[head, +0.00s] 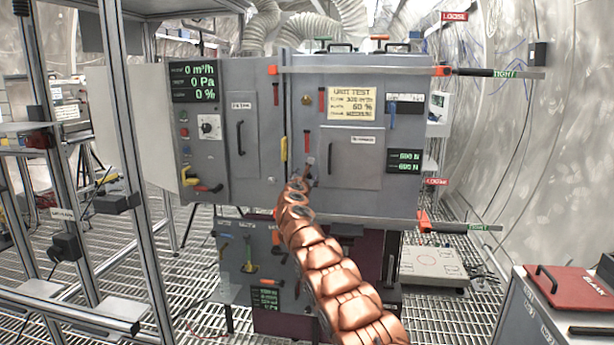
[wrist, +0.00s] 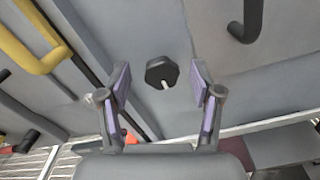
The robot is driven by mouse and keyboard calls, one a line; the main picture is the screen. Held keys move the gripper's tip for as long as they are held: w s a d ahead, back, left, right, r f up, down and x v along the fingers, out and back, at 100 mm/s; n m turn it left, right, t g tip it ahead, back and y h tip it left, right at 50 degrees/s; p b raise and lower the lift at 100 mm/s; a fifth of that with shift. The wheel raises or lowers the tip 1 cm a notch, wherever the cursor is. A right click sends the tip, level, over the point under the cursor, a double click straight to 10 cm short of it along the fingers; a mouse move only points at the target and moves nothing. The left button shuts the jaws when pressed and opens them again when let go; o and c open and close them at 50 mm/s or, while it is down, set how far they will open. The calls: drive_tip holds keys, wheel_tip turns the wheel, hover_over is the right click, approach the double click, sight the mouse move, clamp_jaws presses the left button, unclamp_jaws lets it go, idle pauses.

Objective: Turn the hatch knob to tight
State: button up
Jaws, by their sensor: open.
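The hatch knob (wrist: 162,72) is a black, many-sided knob with a white pointer mark on a grey panel in the wrist view. The mark points toward the lower part of that picture. My gripper (wrist: 160,88) is open, with one purple-padded finger on each side of the knob and visible gaps to it. I cannot tell how far the fingertips are from the panel. In the head view my gripper (head: 307,166) is at the front of the grey cabinet (head: 390,197), left of the hatch door (head: 350,160); the knob is hidden or too small there.
A yellow handle (wrist: 35,50) is at upper left in the wrist view, and a black handle (wrist: 247,20) at upper right. Long bars with TIGHT labels, the upper bar (head: 400,71) and lower bar (head: 460,226), cross the cabinet's right side. A red case (head: 570,287) lies at lower right.

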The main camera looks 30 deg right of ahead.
drive_tip(key=shift+w+d, duration=0.4)
drive_tip(key=shift+w, duration=0.05)
drive_tip(key=shift+f, duration=0.1)
drive_tip(key=c, duration=1.2)
